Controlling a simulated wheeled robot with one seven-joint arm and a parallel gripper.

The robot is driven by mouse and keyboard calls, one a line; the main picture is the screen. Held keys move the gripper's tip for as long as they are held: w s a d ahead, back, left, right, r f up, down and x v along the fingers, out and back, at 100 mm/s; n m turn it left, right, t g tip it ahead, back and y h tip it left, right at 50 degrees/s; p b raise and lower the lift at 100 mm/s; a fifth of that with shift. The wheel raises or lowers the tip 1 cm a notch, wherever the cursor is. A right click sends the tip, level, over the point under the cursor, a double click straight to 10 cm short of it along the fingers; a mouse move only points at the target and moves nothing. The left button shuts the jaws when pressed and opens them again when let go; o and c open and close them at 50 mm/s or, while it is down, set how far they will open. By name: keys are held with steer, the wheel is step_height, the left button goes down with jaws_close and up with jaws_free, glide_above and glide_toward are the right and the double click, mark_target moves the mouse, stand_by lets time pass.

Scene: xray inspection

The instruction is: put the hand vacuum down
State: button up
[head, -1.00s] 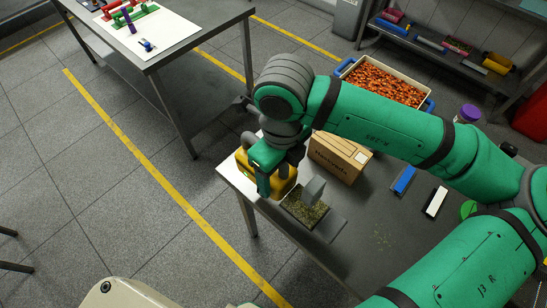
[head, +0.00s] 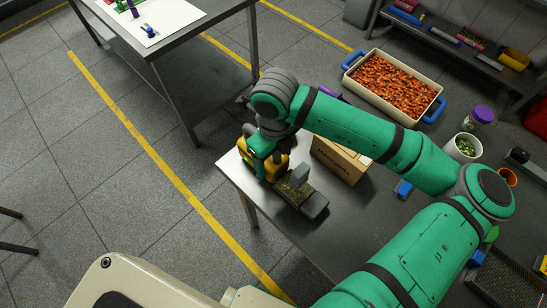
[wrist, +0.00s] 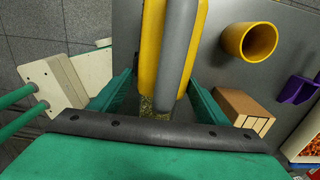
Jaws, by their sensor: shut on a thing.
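The hand vacuum (head: 277,166), yellow and grey, is under my gripper (head: 263,165) at the near left corner of the steel table (head: 232,172). In the wrist view the yellow and grey body of the vacuum (wrist: 151,45) runs between the two green fingers of my gripper (wrist: 162,90). The gripper is shut on it. A dark tray with greenish crumbs (head: 291,191) and an upright grey piece lie just to its right. The underside of the vacuum is hidden, so I cannot tell whether it touches the table.
A cardboard box (head: 340,160) stands close behind on the right. Beyond it is a bin of orange pieces (head: 350,66) with blue handles. A white cup (head: 464,147) and a purple-lidded tub (head: 478,117) stand farther right. The wrist view shows a yellow cylinder (wrist: 232,40).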

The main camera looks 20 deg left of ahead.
steer(key=shift+s+f, duration=0.15)
steer(key=shift+f, duration=0.25)
steer(key=o, duration=1.2)
step_height(320, 180, up, 12)
steer(key=shift+r, duration=0.1)
